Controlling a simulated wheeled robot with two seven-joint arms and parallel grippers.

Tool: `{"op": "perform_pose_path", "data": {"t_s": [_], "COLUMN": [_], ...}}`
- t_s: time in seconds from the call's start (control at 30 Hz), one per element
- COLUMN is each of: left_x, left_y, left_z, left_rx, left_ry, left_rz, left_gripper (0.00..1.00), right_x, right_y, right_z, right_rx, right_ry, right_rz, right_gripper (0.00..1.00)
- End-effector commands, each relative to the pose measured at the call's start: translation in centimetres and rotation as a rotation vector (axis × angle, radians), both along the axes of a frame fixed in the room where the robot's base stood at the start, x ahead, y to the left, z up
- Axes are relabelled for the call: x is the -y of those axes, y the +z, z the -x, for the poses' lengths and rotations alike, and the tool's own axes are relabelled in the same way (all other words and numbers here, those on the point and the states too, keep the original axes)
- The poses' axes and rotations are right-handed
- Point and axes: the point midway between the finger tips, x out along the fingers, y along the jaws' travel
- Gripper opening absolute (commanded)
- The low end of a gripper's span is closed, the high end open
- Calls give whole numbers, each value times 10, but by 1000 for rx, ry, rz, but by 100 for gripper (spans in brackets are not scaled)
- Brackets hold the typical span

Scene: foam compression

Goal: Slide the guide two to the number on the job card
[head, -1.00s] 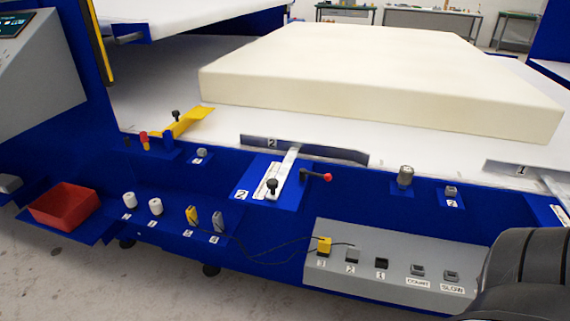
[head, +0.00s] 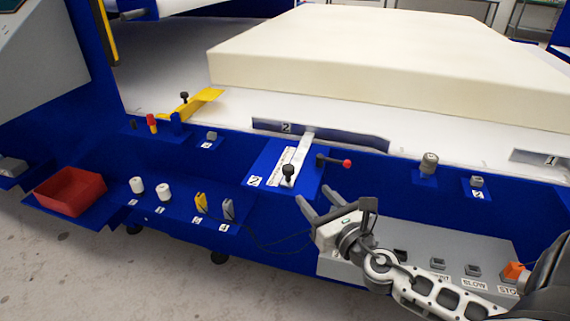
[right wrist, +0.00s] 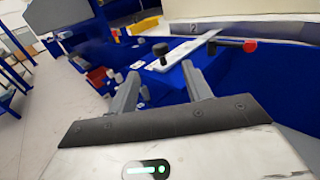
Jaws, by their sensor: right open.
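Guide two is the dark bar labelled 2 (head: 320,135) along the front of the white bed, joined to a pale slide with a scale (head: 288,165) on a blue plate. A black knob (head: 288,172) stands on the slide. A lever with a red ball end (head: 346,163) is at its right. My right gripper (head: 318,203) is open and empty, just below and right of the blue plate. In the right wrist view, the black knob (right wrist: 160,50) and the red ball (right wrist: 249,46) lie beyond the open fingers (right wrist: 160,88). I cannot make out the job card. My left gripper is out of view.
A large cream foam block (head: 400,60) lies on the bed behind the guide. A red bin (head: 70,191), white spools (head: 163,191) and a yellow stop (head: 200,102) are to the left.

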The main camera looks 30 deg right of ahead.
Motion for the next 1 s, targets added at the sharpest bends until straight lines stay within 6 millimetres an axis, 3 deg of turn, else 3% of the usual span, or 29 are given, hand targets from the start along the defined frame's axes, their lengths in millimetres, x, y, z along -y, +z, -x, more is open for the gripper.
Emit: {"op": "perform_pose_path", "data": {"t_s": [0.6, 0.8, 1.0], "left_x": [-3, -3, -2], "left_y": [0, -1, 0], "left_z": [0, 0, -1], "left_rx": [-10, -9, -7], "left_ry": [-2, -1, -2], "left_rz": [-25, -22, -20], "left_gripper": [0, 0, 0], "right_x": [9, 11, 11], "right_y": [1, -1, -1], "right_z": [-122, -143, -147], "right_rx": [1, -1, -2], "right_ry": [-1, -1, 1], "right_rz": [-11, -11, -10], "right_gripper": [49, 49, 49]}}
